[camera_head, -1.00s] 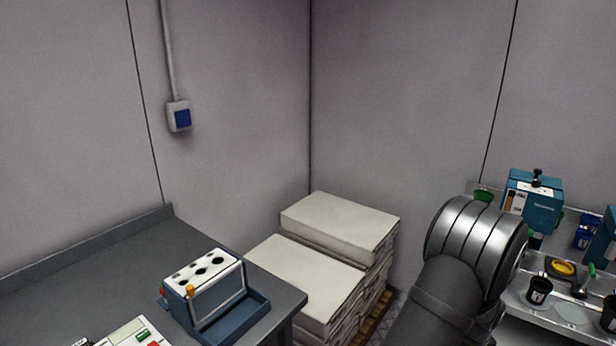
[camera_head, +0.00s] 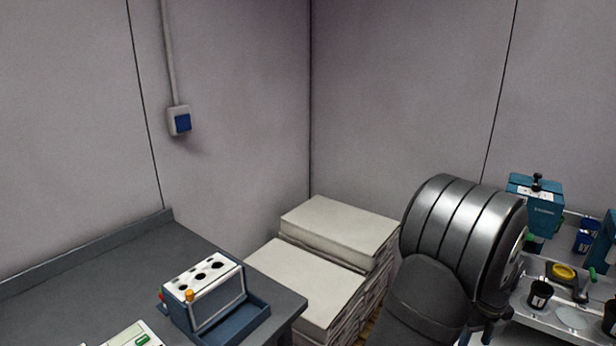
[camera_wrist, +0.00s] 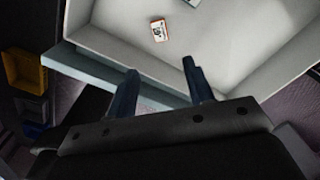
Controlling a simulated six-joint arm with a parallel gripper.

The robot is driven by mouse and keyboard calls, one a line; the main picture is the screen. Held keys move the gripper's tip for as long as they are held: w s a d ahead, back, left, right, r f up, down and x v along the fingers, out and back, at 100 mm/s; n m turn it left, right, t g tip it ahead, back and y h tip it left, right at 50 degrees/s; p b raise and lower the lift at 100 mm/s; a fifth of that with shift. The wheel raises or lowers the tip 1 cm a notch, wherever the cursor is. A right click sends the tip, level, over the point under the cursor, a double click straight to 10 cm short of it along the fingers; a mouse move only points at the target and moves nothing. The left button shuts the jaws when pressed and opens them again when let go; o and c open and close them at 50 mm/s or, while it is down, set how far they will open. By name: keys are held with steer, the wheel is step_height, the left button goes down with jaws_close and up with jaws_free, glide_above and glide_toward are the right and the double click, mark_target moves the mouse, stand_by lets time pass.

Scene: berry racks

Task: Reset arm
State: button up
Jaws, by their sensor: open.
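My gripper (camera_wrist: 158,78) shows in the wrist view with its two dark fingers apart and nothing between them. Beyond the fingertips is a white tray or bin (camera_wrist: 110,50) with a small labelled item (camera_wrist: 158,30) lying in it. In the head view my arm stands at the right, and its grey ribbed joint hides part of the scene; the gripper itself does not show clearly there.
A dark bench (camera_head: 100,265) with a blue-and-white device (camera_head: 210,285) fills the left. Stacked white sacks (camera_head: 310,280) stand in the corner. At the right, a shelf (camera_head: 548,315) holds a black cup (camera_head: 540,293) and a teal machine (camera_head: 536,208). A yellow bin (camera_wrist: 25,70) shows in the wrist view.

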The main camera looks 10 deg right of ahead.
step_height(320, 180, up, 16)
steer(key=f, duration=0.1)
steer(key=w+a+r+n, duration=0.1)
steer(key=w+a+n, duration=0.7)
steer(key=w+a, duration=1.1)
steer(key=shift+w+r+n, duration=0.2)
steer(key=shift+w+n, duration=0.1)
steer(key=shift+w, duration=1.55)
steer(key=shift+c, duration=0.2)
